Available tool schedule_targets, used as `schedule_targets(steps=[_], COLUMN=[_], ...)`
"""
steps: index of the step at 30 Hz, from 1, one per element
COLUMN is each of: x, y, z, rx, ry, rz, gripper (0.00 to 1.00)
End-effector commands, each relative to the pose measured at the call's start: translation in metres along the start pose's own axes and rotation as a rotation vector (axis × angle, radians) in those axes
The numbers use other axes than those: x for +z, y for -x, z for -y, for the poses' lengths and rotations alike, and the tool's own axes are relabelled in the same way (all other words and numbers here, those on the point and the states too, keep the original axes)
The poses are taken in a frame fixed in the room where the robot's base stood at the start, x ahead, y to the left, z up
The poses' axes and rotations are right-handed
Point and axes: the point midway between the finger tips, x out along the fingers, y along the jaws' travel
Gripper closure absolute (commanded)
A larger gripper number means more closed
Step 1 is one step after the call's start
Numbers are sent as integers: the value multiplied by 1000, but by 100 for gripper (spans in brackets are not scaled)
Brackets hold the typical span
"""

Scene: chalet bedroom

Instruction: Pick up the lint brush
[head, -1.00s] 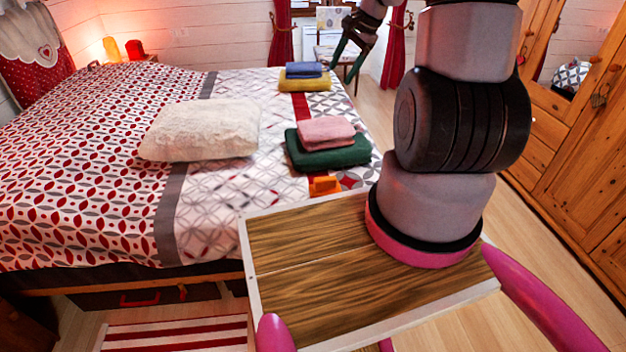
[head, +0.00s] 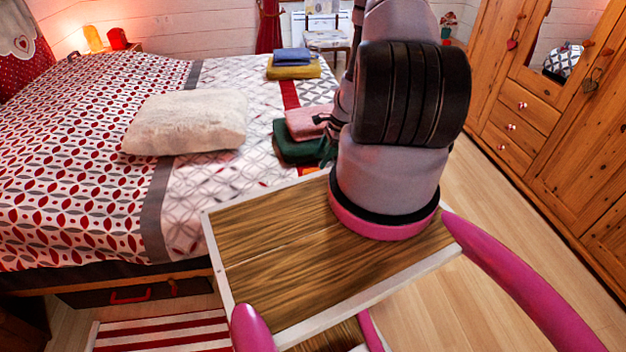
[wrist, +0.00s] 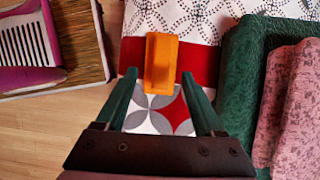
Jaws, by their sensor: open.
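The lint brush appears to be the orange block-like object (wrist: 161,50) in the wrist view. It lies on the bed's edge, on the red band of the cover, left of the green folded towel. My gripper (wrist: 159,76) is open, with its two green fingers pointing at the brush. The near end of the brush shows between the fingertips, with a gap on each side; I cannot tell how far above it the tips are. In the head view my arm hides most of the gripper, and the brush cannot be made out clearly.
The green towel (wrist: 242,80) with a pink towel (wrist: 293,105) on it lies close to the right finger. A white fluffy pillow (head: 187,122) and a blue-and-mustard stack (head: 293,66) are on the bed (head: 90,140). A wooden wardrobe (head: 560,130) stands right; the floor between is clear.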

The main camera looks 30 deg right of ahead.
Motion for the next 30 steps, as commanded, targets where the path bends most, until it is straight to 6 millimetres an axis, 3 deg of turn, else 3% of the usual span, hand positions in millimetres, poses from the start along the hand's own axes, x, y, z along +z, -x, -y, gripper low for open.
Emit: schedule_targets(steps=[18,26,27,30], x=[-3,-3,-3,-3], y=[-71,-73,-73,-73], z=[3,3,3,3], rx=[0,-1,-1,-1], ry=[1,2,2,2], rz=[1,-1,0,0], gripper=[30,30,38,76])
